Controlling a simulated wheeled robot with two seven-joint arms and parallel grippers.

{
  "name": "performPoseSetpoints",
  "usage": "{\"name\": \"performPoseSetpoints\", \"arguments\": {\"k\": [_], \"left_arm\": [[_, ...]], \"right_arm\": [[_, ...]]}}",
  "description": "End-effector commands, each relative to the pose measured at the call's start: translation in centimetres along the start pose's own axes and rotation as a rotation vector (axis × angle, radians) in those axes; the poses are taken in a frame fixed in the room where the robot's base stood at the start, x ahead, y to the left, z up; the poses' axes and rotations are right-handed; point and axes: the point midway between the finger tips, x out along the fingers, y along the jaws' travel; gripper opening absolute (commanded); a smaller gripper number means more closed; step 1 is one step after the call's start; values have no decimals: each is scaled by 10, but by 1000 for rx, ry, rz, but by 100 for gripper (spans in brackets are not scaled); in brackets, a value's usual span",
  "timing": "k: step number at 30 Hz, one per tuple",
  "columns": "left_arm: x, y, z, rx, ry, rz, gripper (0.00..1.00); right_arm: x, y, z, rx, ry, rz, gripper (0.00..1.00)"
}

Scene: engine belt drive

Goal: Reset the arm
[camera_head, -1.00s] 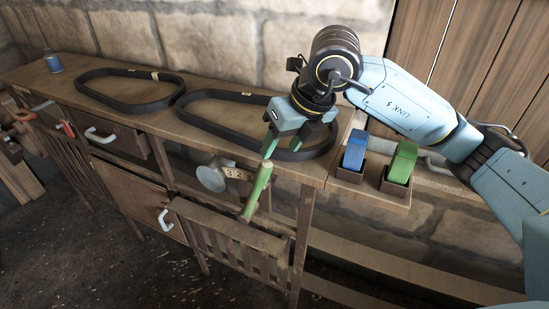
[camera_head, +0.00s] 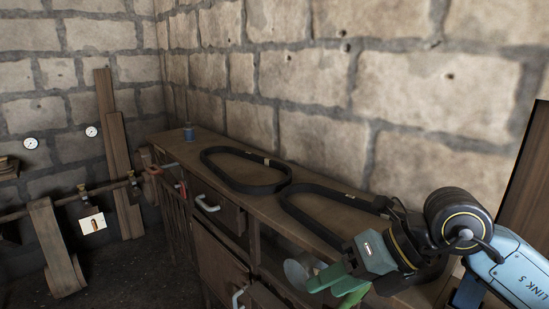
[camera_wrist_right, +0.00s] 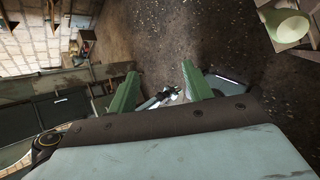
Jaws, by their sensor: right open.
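My right gripper (camera_head: 338,284) is low in the right half of the head view, in front of the workbench (camera_head: 225,175) with its green fingers pointing left. It also shows in the right wrist view (camera_wrist_right: 160,88), where its two green fingers are spread apart. Nothing shows held between them; a dark metallic shape behind them is too small to tell. The blue right arm (camera_head: 515,270) comes in from the lower right corner. My left gripper is out of view.
Two black belts lie on the bench, one (camera_head: 243,185) further along and one (camera_head: 310,222) partly behind my right wrist. A grey disc (camera_head: 297,275) is just left of the gripper. Stone walls close off the back.

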Motion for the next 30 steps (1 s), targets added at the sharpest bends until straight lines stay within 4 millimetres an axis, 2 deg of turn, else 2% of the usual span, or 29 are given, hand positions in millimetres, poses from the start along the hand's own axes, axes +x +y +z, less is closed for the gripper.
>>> {"name": "performPoseSetpoints", "arguments": {"k": [1, 2, 3, 6, 9, 11, 13, 17, 20, 22, 26, 27, 29, 30], "left_arm": [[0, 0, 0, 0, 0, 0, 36], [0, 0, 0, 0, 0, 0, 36], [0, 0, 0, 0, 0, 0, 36], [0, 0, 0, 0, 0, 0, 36], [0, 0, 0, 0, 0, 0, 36], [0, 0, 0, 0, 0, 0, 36], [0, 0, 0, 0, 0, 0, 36], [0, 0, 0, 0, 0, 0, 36], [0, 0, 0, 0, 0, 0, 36], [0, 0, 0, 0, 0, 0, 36], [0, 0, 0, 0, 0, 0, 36], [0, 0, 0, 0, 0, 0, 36], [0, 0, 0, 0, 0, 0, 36], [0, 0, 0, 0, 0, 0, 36]], "right_arm": [[11, 26, -7, 12, -9, 160, 50], [13, 42, -9, 21, -22, 252, 50], [13, 61, -10, 40, -46, 372, 50], [3, 100, -6, 122, -127, 654, 50], [-18, 123, 6, 251, -239, 907, 50], [-34, 127, 15, 349, -319, 1040, 50], [-51, 121, 28, 484, -423, 1173, 50], [-75, 84, 48, 786, -639, 1346, 50], [-82, 36, 54, 1056, -813, 1403, 50], [-79, -3, 50, 1263, -931, 1400, 50], [-57, -77, 21, 1665, -1127, 1290, 50], [-48, -98, 6, 1788, -1176, 1233, 50], [-31, -125, -20, 1968, -1237, 1124, 50], [-20, -141, -40, 2084, -1271, 1038, 50]]}}
